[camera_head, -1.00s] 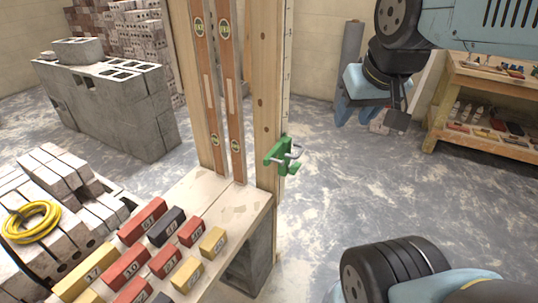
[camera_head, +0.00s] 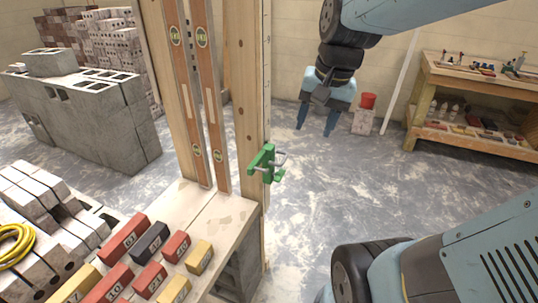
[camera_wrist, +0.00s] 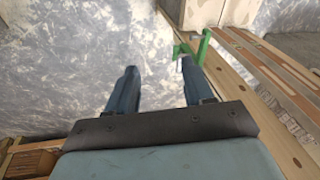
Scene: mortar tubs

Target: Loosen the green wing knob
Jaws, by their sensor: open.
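The green clamp with the wing knob (camera_head: 267,164) is fixed on the wooden post (camera_head: 254,105) above the bench's right end. Grey metal parts stick out on its right side. In the wrist view the green clamp (camera_wrist: 196,46) shows at the top, just beyond the right finger, partly hidden by it. I cannot make out the knob apart from the clamp body. My gripper (camera_head: 314,128) is open and empty, pointing down, to the right of and higher in the picture than the clamp. In the wrist view its two fingers (camera_wrist: 155,88) are spread over bare floor.
Two spirit levels (camera_head: 198,100) stand left of the post. Numbered blocks (camera_head: 150,243) lie on the bench. The floor between is clear.

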